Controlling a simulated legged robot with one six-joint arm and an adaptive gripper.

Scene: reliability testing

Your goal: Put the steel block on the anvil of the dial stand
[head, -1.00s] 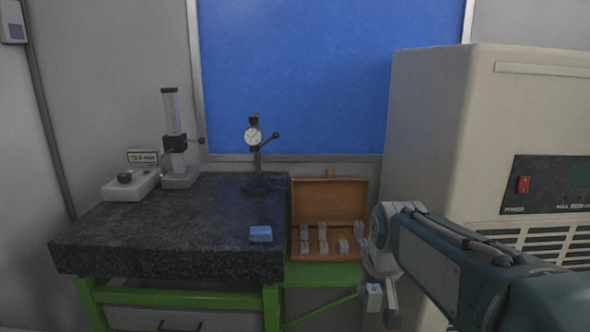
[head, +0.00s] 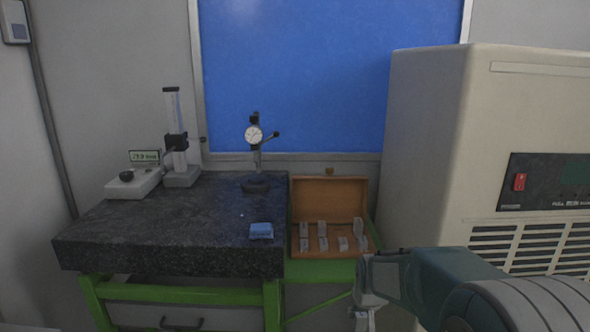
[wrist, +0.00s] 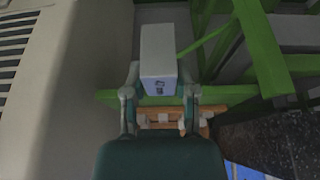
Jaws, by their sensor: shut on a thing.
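In the wrist view my gripper (wrist: 160,92) is shut on the steel block (wrist: 158,52), a pale grey block with dark markings on its near end. In the head view my gripper (head: 364,312) is low at the bottom, right of the table and below the wooden box; the block is not clearly visible there. The dial stand (head: 256,158) is at the back right of the dark stone table, with a round white dial on a post. Its dark round anvil (head: 256,186) is at its foot and looks bare.
The granite table (head: 170,225) stands on a green frame. A blue block-like thing (head: 261,231) lies near its front right edge. A height gauge (head: 175,140) stands at back left. An open wooden box (head: 330,192) holds several grey blocks. A beige cabinet (head: 430,150) stands at right.

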